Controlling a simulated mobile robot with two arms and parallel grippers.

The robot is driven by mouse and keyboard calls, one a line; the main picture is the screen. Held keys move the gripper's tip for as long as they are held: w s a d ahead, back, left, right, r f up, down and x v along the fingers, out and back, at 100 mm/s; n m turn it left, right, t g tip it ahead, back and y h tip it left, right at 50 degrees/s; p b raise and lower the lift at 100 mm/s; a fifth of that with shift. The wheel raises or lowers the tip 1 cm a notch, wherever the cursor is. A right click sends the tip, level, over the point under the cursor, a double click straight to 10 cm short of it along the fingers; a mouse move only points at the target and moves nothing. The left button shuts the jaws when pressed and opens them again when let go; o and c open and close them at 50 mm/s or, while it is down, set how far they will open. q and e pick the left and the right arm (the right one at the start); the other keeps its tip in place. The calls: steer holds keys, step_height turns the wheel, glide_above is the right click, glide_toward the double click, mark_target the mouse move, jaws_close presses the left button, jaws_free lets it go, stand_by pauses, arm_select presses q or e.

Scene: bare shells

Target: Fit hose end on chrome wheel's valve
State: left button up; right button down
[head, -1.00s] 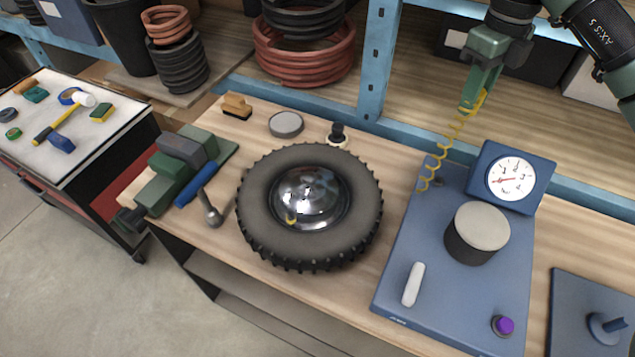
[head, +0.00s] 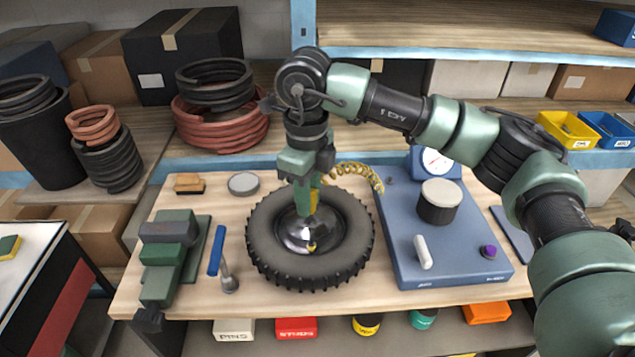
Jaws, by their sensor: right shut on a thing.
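The wheel (head: 265,243) lies flat on the bench, a black knobbly tyre around a domed chrome hub (head: 293,237). A small yellowish spot (head: 311,247), which may be the valve or a reflection, shows at the hub's near side. My right gripper (head: 309,207) points down over the hub, shut on the yellow hose end (head: 314,200). The gripper mostly hides the hose end, and I cannot tell if it touches anything below. The coiled yellow hose (head: 350,169) runs from the gripper right to the blue pump unit (head: 400,255). My left gripper is out of view.
A green vise (head: 165,255) and a blue-handled hammer (head: 217,252) lie left of the wheel. A brush (head: 189,183) and a round grey tin (head: 243,183) sit behind. A dial gauge (head: 436,163) and a dark cylinder with a pale top (head: 438,205) stand on the pump unit.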

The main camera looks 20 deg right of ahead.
steer(key=shift+s+a+f, duration=0.1)
steer(key=shift+s+a, duration=0.1)
steer(key=shift+f, duration=0.15)
steer(key=shift+w+d+f+b, duration=0.15)
steer(key=shift+d+f+b, duration=0.2)
steer(key=shift+f, duration=0.2)
steer(key=shift+d+f, duration=0.1)
steer(key=shift+f, duration=0.25)
steer(key=shift+f+b, duration=0.35)
steer(key=shift+f, duration=0.05)
steer(key=shift+a+f+b, duration=0.25)
steer(key=shift+f+b, duration=0.1)
steer(key=shift+f, duration=0.35)
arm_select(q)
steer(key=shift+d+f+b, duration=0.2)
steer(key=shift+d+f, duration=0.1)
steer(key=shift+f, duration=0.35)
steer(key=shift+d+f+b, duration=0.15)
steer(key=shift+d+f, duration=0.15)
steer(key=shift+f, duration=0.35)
arm_select(e)
steer(key=shift+d+f, duration=0.1)
steer(key=shift+f, duration=0.75)
arm_select(q)
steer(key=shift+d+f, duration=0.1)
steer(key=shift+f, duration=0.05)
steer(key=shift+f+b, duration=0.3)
steer(key=shift+b, duration=0.1)
arm_select(e)
steer(key=shift+f, duration=0.15)
